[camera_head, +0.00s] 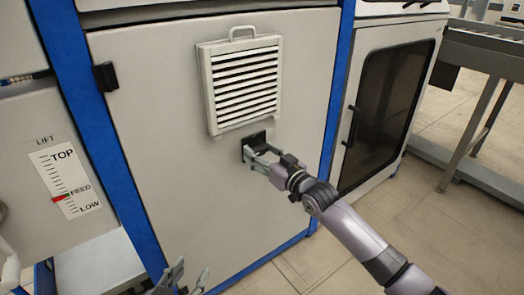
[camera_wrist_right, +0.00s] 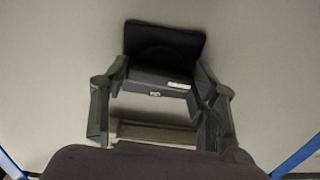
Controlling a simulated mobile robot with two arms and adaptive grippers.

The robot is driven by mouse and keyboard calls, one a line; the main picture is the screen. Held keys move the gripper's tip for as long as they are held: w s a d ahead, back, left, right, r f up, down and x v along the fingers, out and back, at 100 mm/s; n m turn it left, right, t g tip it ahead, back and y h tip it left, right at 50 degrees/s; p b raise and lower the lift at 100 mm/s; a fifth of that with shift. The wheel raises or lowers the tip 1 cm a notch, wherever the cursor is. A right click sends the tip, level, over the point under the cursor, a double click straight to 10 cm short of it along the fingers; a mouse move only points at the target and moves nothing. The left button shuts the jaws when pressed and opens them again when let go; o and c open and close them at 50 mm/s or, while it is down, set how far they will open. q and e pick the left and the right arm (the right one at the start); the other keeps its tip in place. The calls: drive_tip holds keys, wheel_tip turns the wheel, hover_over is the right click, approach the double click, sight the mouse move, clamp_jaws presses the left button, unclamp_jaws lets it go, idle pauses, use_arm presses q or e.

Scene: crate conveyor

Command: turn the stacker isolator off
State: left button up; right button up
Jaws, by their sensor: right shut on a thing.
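A black fitting (camera_head: 253,143) is mounted on the grey cabinet door (camera_head: 150,120), just below the vent. In the right wrist view the fitting (camera_wrist_right: 160,72) is a dark plate with a block sticking out, with a small white label and a silver mark. My right gripper (camera_head: 253,155) is at this fitting, its fingers (camera_wrist_right: 158,92) shut on the block from both sides. No isolator label is readable, so I cannot tell whether this fitting is the isolator. My left gripper (camera_head: 186,279) is at the bottom edge, fingers apart and empty, only partly in view.
A louvred vent (camera_head: 243,83) with a handle sits above the fitting. Blue posts (camera_head: 100,130) frame the cabinet. A lift scale (camera_head: 66,180) is at left. A dark-windowed door (camera_head: 388,100) stands at right, with a conveyor (camera_head: 485,55) beyond. The floor (camera_head: 320,275) at lower right is clear.

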use_arm(q)
drive_tip(key=shift+s+a+f+g, duration=0.2)
drive_tip(key=shift+s+f+g, duration=0.3)
drive_tip(key=shift+f, duration=0.15)
use_arm(e)
drive_tip(key=shift+n, duration=0.4)
drive_tip(key=o, duration=1.2)
drive_tip(key=shift+c, duration=0.2)
use_arm(q)
drive_tip(key=shift+w, duration=0.1)
use_arm(e)
drive_tip(key=v, duration=1.2)
drive_tip(key=shift+s+a+f, duration=0.1)
